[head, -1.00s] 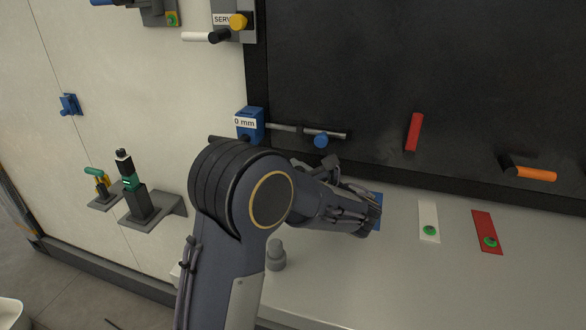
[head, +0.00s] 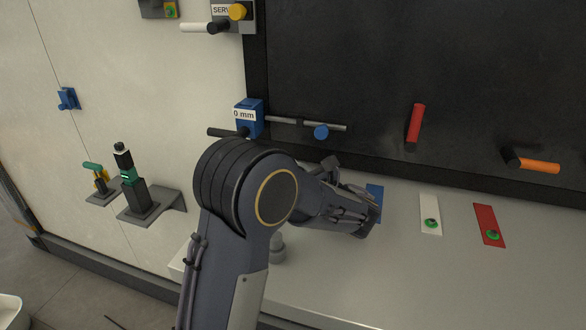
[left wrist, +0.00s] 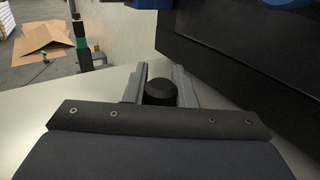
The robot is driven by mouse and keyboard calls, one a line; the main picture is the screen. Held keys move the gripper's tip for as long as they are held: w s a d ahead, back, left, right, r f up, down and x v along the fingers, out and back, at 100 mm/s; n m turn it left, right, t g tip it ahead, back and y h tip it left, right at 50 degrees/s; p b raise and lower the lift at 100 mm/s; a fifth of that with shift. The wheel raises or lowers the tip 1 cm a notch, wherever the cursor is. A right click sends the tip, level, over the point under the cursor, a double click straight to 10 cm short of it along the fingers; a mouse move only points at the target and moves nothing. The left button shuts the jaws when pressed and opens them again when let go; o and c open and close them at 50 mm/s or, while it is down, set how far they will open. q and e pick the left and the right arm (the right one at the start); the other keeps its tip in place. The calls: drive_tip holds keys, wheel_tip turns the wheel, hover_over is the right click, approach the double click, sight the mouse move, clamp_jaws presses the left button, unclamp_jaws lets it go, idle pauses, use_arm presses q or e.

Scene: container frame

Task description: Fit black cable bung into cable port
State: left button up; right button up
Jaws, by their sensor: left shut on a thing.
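My left gripper shows in the left wrist view (left wrist: 160,85), with its two grey fingers shut on a round black bung (left wrist: 160,93). The bung sits between the fingers above the pale ledge (left wrist: 95,95). I cannot make out the cable port in either view. My right gripper is not in view.
A grey knob (head: 278,252) stands on the ledge, partly behind my arm. White (head: 429,203) and red (head: 483,217) plates with green buttons lie to the right. Red (head: 416,122) and orange (head: 538,167) handles project from the dark panel (head: 450,70). A blue box (head: 249,112) has a rod.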

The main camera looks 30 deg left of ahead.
use_arm(q)
drive_tip(key=shift+f, duration=0.2)
drive_tip(key=o, duration=1.1)
drive_tip(key=shift+c, duration=0.2)
drive_tip(key=b+v, duration=0.2)
drive_tip(key=v, duration=0.5)
drive_tip(key=shift+s+d+r, duration=0.1)
drive_tip(key=shift+s+d, duration=0.05)
drive_tip(key=shift+d, duration=0.25)
